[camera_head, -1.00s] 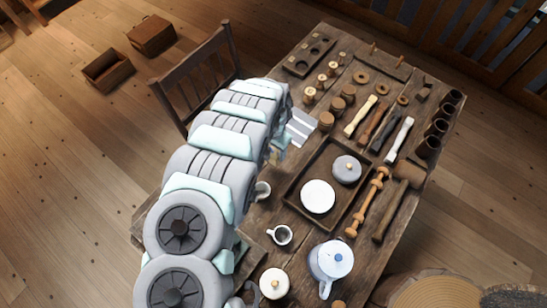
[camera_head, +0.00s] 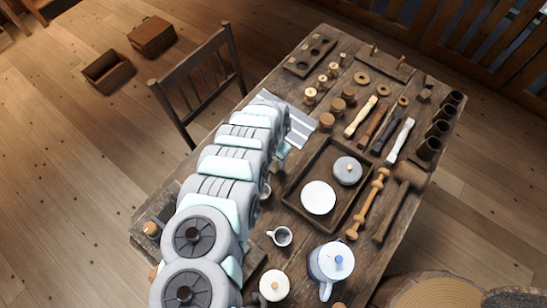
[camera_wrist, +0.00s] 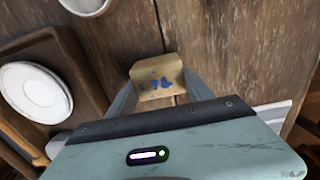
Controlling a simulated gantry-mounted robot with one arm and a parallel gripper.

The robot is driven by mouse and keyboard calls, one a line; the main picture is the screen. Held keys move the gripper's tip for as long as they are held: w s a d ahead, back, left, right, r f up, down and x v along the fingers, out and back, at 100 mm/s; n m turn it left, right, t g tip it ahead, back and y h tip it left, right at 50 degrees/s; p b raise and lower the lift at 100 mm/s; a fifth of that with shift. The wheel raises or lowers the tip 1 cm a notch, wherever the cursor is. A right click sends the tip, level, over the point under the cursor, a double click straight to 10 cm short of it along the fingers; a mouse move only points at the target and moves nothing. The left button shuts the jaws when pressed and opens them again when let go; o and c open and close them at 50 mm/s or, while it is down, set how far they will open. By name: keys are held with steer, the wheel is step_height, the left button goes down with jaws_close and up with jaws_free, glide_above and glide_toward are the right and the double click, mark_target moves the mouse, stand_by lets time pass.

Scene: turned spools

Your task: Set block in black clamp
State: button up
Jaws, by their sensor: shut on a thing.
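The block (camera_wrist: 157,78) is pale wood with blue marks on its face. In the wrist view it sits between the two fingertips of my gripper (camera_wrist: 160,86), which is shut on it. The table boards show beyond the block. In the head view my gripper (camera_head: 282,156) is left of the dark tray, over the table, and the block is too small and covered to make out clearly. I cannot pick out the black clamp with certainty; a dark item (camera_head: 165,214) at the table's left corner is partly hidden by my arm.
A dark tray (camera_head: 290,196) holds a white plate (camera_head: 318,197) and a grey lidded pot (camera_head: 347,170). A cup (camera_head: 279,236), a teapot (camera_head: 331,262) and a striped sheet (camera_head: 301,124) are near my arm. Tools and spools crowd the far side. A chair (camera_head: 197,84) stands at the left edge.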

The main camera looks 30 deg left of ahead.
mark_target(273, 157)
steer(key=shift+f, duration=0.15)
steer(key=o, duration=1.4)
step_height(273, 157, up, 12)
steer(key=shift+f+p, duration=0.15)
steer(key=shift+p, duration=0.45)
steer(key=shift+r, duration=0.3)
steer(key=shift+c, duration=1.4)
